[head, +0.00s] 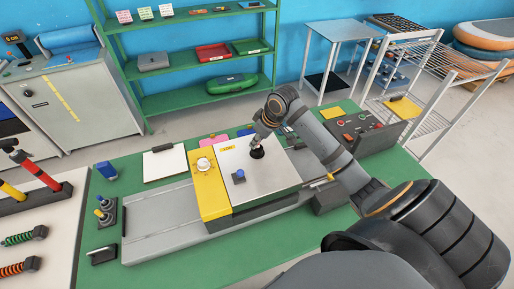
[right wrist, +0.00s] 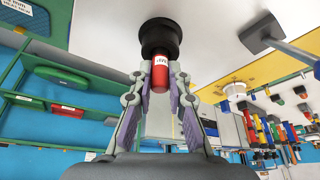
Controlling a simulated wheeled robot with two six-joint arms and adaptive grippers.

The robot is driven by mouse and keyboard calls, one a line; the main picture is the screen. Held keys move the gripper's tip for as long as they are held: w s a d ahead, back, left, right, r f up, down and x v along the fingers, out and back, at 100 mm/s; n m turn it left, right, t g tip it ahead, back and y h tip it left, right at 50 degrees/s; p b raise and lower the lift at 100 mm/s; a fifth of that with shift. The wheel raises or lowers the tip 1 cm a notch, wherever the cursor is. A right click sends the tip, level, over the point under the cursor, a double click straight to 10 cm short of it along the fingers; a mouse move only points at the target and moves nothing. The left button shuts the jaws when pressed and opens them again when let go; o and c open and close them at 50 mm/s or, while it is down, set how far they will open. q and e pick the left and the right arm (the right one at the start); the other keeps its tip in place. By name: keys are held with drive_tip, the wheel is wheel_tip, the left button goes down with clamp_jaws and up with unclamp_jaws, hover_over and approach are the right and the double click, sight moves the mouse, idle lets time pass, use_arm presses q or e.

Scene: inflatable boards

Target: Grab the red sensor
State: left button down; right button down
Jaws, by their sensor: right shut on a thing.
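The red sensor (right wrist: 159,76) is a short red cylinder with a white label and a wide black end. My right gripper (right wrist: 160,92) is shut on its red body, one finger on each side. In the head view my right gripper (head: 263,137) points down over the white top plate (head: 262,178) of the machine. The sensor's black end (head: 257,153) shows below the fingers, at or just above that plate; I cannot tell if they touch. The red body is mostly hidden there. My left gripper is not in view.
A blue knob (head: 239,176) stands on the plate near the sensor. A yellow panel (head: 209,186) with a white dial borders the plate's left side. A grey control box (head: 355,130) is at the right. Green shelves (head: 190,58) stand behind; the grey rail (head: 160,228) at left is clear.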

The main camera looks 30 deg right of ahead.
drive_tip(key=shift+r, duration=0.1)
drive_tip(key=shift+r, duration=0.15)
wheel_tip(320, 180, up, 2)
drive_tip(key=shift+r+b, duration=0.1)
drive_tip(key=shift+b, duration=0.95)
drive_tip(key=s+a+r+b, duration=0.4)
drive_tip(key=s+a+r, duration=0.2)
drive_tip(key=s+r, duration=0.4)
drive_tip(key=shift+s+a+r, duration=0.2)
drive_tip(key=shift+s+a, duration=0.15)
drive_tip(key=shift+s, duration=0.85)
